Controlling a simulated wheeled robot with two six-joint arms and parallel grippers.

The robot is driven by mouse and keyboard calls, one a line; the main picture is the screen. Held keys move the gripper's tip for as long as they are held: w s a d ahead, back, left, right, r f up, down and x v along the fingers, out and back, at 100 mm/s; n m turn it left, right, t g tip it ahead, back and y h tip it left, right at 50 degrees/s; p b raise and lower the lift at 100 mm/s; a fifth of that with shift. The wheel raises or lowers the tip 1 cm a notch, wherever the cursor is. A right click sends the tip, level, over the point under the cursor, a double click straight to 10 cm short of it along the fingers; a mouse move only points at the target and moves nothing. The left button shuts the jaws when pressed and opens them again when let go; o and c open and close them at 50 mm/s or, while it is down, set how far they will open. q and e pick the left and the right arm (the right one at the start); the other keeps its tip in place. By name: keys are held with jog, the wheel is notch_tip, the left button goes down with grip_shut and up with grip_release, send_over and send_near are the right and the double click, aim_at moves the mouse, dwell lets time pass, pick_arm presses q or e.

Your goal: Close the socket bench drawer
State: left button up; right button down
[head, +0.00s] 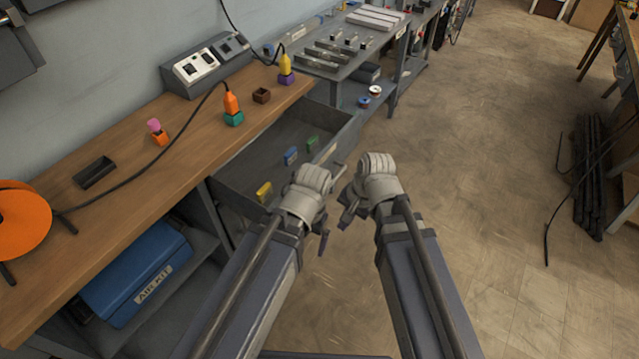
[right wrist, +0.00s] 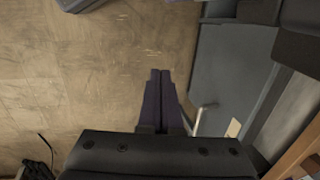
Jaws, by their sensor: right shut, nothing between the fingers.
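The socket bench drawer (head: 258,155) is a dark grey tray standing open below the front of the wooden bench top. Small yellow, blue and green blocks lie inside it. My left gripper (head: 325,205) is in front of the drawer and hides part of its front; whether its fingers are open is unclear. My right gripper (head: 347,208) is just right of it, out in front of the drawer, shut and empty. In the right wrist view, its fingers (right wrist: 160,92) are together over the floor, with a grey panel (right wrist: 238,75), apparently the drawer, to their right, apart from them.
The wooden bench (head: 185,165) carries a grey socket box (head: 205,65), coloured plugs and an orange reel (head: 22,225). A blue case (head: 135,272) sits on the shelf below. A grey table (head: 335,65) stands beyond the drawer.

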jog(key=w+d+r+m+t+y+b, duration=0.25)
jog(key=w+m+t+y, duration=0.2)
jog(key=w+m, duration=1.05)
jog(key=w+a+f+m+b, duration=0.2)
jog(key=a+f+b, duration=0.5)
jog(key=a, duration=0.3)
jog(key=shift+w+a+f+m+b, duration=0.15)
jog(key=shift+f+m+b, duration=0.05)
jog(key=shift+m+b, duration=0.2)
jog(key=shift+w+a+g+y, duration=0.1)
jog(key=shift+g+y, duration=0.15)
